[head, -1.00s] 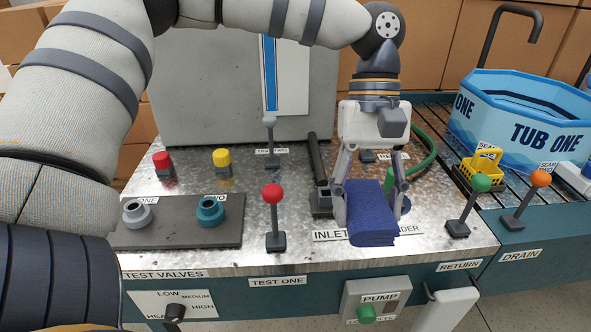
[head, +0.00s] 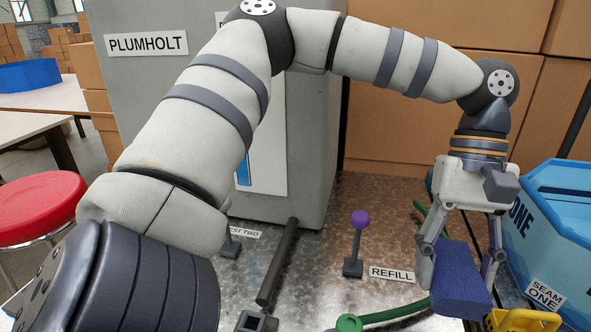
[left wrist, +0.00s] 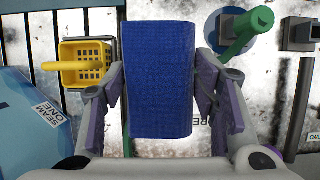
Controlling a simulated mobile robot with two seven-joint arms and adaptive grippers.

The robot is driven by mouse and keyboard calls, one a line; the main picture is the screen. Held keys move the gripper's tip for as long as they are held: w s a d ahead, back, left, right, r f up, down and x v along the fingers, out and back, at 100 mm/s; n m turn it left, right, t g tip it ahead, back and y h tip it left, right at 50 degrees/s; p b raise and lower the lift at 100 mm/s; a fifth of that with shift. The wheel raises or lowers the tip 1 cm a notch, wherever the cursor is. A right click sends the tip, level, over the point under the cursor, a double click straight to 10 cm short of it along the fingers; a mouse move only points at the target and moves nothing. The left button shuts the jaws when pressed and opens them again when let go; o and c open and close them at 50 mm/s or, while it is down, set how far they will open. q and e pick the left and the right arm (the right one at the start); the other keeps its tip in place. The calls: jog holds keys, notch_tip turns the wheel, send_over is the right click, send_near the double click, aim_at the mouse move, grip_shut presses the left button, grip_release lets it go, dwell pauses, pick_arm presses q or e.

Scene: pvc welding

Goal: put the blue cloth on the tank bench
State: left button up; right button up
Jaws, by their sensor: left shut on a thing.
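My left gripper (head: 460,262) is shut on the blue cloth (head: 462,287), a folded dark blue block. It holds the cloth above the right part of a metal-topped bench (head: 385,240). In the left wrist view the cloth (left wrist: 160,80) fills the space between the purple-padded fingers. No sign on the bench in view names it as the tank bench. My right gripper is not in view.
A blue tub (head: 550,220) stands close to the right of the gripper. A yellow basket (head: 523,320) is below, near the bottom edge. A purple-knobbed lever (head: 358,235), a dark rod (head: 277,263) and a green hose (head: 395,312) are on the metal top.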

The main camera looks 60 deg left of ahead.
aim_at(451, 244)
pick_arm(q)
jog(key=shift+w+r, duration=0.15)
jog(key=shift+w, duration=0.15)
jog(key=shift+s+f, duration=0.15)
jog(key=shift+f, duration=0.15)
notch_tip(451, 244, down, 9)
jog(key=shift+s+f+b, duration=0.15)
jog(key=shift+f+b, duration=0.05)
jog(key=shift+b, duration=0.1)
jog(key=shift+f, duration=0.15)
jog(key=o, duration=1.1)
jog(key=shift+o, duration=0.2)
jog(key=v, duration=1.2)
jog(key=shift+r, duration=0.2)
